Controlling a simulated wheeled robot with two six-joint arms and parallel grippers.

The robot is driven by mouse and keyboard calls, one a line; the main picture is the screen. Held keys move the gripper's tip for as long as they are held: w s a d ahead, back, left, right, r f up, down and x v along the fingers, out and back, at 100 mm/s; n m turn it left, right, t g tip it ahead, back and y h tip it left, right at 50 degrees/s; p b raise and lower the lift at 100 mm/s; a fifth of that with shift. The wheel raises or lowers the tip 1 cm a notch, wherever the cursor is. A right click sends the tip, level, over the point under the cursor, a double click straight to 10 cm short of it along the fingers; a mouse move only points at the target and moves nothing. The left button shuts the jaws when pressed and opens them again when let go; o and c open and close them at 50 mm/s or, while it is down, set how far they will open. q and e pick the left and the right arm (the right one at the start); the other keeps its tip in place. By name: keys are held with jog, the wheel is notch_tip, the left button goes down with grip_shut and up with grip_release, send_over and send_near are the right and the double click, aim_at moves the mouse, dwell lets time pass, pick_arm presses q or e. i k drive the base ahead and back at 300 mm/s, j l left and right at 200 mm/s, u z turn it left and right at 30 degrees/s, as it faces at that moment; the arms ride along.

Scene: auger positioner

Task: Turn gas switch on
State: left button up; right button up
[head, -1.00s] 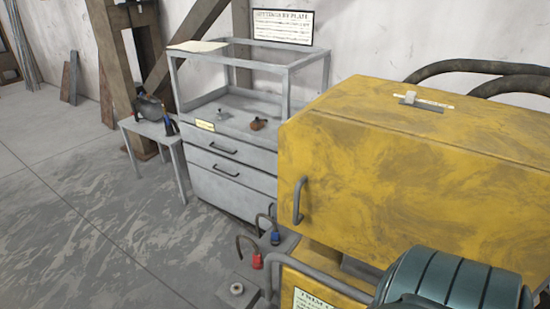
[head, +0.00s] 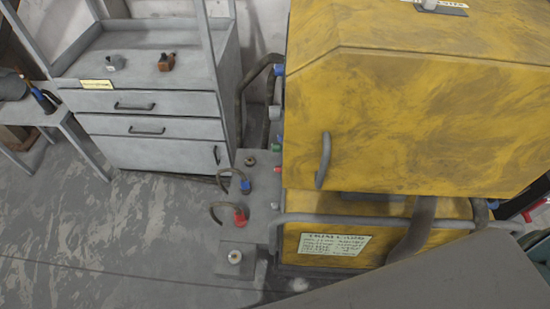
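No part in view is clearly marked as the gas switch. A yellow machine housing (head: 400,110) with a grey handle (head: 323,160) fills the right side. A small pale lever (head: 429,5) on a dark plate sits on its top, cut by the upper edge. At its lower left, a grey bracket (head: 262,208) carries a red fitting (head: 240,217) and a blue fitting (head: 245,187), each with a curved hose. A pale round knob (head: 235,257) sits at the bracket's front. Neither gripper is in view.
A grey cabinet (head: 160,128) with drawers stands at the back left, holding a grey part (head: 116,62) and a brown part (head: 167,61). A labelled plate (head: 334,245) is on the yellow base. The floor (head: 110,230) at the lower left is clear.

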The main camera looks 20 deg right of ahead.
aim_at(276, 147)
jog(key=i+j+z, duration=0.2)
jog(key=z, duration=0.2)
jog(key=i+j+z, duration=0.15)
jog(key=z, duration=0.25)
jog(key=i+j+z, duration=0.1)
jog(key=j+z, duration=0.25)
